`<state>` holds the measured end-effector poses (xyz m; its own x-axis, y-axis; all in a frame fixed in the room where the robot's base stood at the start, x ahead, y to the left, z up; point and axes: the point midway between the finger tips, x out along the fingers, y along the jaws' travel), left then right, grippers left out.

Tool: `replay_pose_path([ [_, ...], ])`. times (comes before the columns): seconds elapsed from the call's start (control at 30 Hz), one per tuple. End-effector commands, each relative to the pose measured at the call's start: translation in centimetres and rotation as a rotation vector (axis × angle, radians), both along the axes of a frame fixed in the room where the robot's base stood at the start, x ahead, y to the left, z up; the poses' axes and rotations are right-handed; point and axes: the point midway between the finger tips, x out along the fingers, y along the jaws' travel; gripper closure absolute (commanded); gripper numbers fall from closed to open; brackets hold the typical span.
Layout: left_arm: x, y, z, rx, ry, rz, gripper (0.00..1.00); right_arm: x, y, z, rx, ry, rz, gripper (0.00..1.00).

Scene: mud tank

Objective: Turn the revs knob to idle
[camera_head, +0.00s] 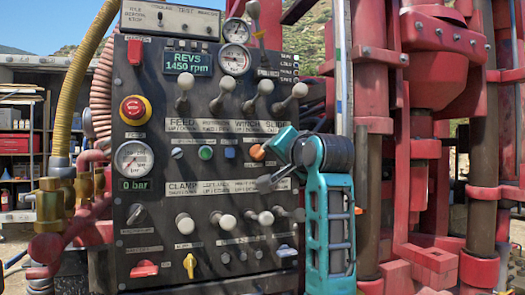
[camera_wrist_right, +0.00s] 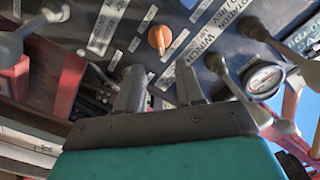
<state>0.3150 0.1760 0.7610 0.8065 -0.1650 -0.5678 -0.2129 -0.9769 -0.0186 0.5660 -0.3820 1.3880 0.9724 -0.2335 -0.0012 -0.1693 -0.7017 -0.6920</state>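An orange knob (camera_head: 257,152) sits on the dark control panel (camera_head: 160,215), just left of my right gripper. No readable label names it as the revs knob. In the right wrist view the orange knob (camera_wrist_right: 159,39) shows whole, its pointer toward the bottom of the picture. It lies beyond the gap between the fingertips of my right gripper (camera_wrist_right: 160,80). The two grey fingers are apart with nothing between them, and the knob looks clear of both. A display (camera_head: 188,62) reads REVS 1450 rpm. My left gripper is not in view.
Several grey-knobbed levers (camera_head: 227,84) stick out around the orange knob; in the right wrist view one lever (camera_wrist_right: 235,85) is close to the right finger. A red stop button (camera_head: 133,109) is at left. Red machine columns (camera_head: 372,190) stand right of the panel.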

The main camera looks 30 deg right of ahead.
Motion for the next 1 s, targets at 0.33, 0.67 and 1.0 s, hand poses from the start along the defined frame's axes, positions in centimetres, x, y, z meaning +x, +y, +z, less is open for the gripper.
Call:
replay_pose_path([
  [0.33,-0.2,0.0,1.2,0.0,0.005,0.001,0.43,6.1,-1.4,0.1,-0.002,0.003,0.0,0.63],
  [0.67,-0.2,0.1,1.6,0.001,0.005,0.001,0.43,8.4,-2.0,0.0,-0.003,-0.001,0.0,0.63],
  [1.0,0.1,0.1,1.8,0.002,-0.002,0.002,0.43,8.5,-2.0,0.0,-0.003,-0.001,0.0,0.69],
])
